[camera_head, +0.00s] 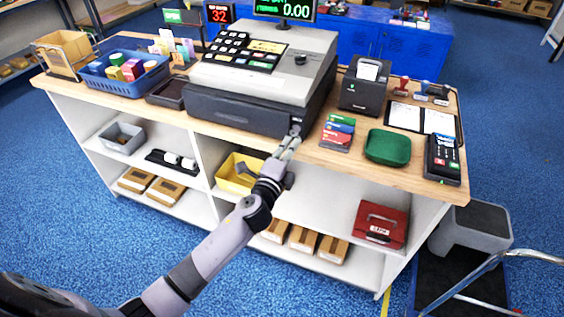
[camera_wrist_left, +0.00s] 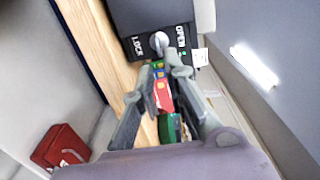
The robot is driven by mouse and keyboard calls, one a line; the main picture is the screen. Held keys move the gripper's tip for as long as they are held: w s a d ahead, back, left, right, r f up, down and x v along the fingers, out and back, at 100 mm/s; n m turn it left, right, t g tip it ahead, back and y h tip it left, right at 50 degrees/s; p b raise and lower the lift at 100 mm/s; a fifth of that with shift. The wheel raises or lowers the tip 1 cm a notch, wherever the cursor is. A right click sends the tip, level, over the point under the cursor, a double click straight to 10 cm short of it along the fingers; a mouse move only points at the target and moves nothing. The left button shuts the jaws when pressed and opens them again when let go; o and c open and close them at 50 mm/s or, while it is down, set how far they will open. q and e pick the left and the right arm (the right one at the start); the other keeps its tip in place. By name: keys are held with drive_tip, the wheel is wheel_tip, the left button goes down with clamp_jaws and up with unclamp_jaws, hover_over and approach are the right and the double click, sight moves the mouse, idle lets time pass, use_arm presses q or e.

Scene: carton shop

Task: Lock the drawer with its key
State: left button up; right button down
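The cash drawer (camera_head: 237,111) is a dark box under the grey register on the counter, and its front looks closed. Its lock plate (camera_wrist_left: 137,19) fills the top of the left wrist view, lettered LOCK on the left and OPEN on the right. The key (camera_wrist_left: 159,41) shows as a rounded grey head at the lock, between the two words. My left gripper (camera_head: 294,137) reaches the drawer's right front corner. Its fingertips (camera_wrist_left: 166,66) are close together at the key head with a narrow gap. Whether they grip it cannot be told. My right gripper is not in view.
Right of the register are cards (camera_head: 337,133), a green tray (camera_head: 388,147), a receipt printer (camera_head: 366,84) and a card terminal (camera_head: 442,158). A dark tray (camera_head: 167,93) and blue basket (camera_head: 124,78) stand left. Shelves below hold a yellow bin (camera_head: 234,181) and red box (camera_head: 380,224).

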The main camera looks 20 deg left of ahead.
use_arm(q)
drive_tip(key=s, duration=0.7)
drive_tip(key=shift+s+a, duration=0.15)
drive_tip(key=shift+s, duration=0.25)
drive_tip(key=s+a+f+n+g, duration=0.1)
drive_tip(key=s+f+n+g, duration=0.3)
drive_tip(key=f, duration=0.8)
drive_tip(key=s+a+f+n+g+y, duration=0.15)
drive_tip(key=s+f, duration=0.35)
drive_tip(key=f, duration=0.7)
drive_tip(key=s+a+f+n+g+h, duration=0.15)
drive_tip(key=s+f+g, duration=0.3)
drive_tip(key=f, duration=0.85)
drive_tip(key=s+f+n+g, duration=0.2)
drive_tip(key=s+f, duration=0.3)
drive_tip(key=s, duration=0.6)
drive_tip(key=s+f+n+g, duration=0.2)
drive_tip(key=s+f+n, duration=0.2)
drive_tip(key=s, duration=0.8)
drive_tip(key=s+f+n+g, duration=0.3)
drive_tip(key=s+f, duration=0.5)
drive_tip(key=s, duration=0.3)
drive_tip(key=shift+s+f+y, duration=0.25)
drive_tip(key=shift+s+y, duration=0.05)
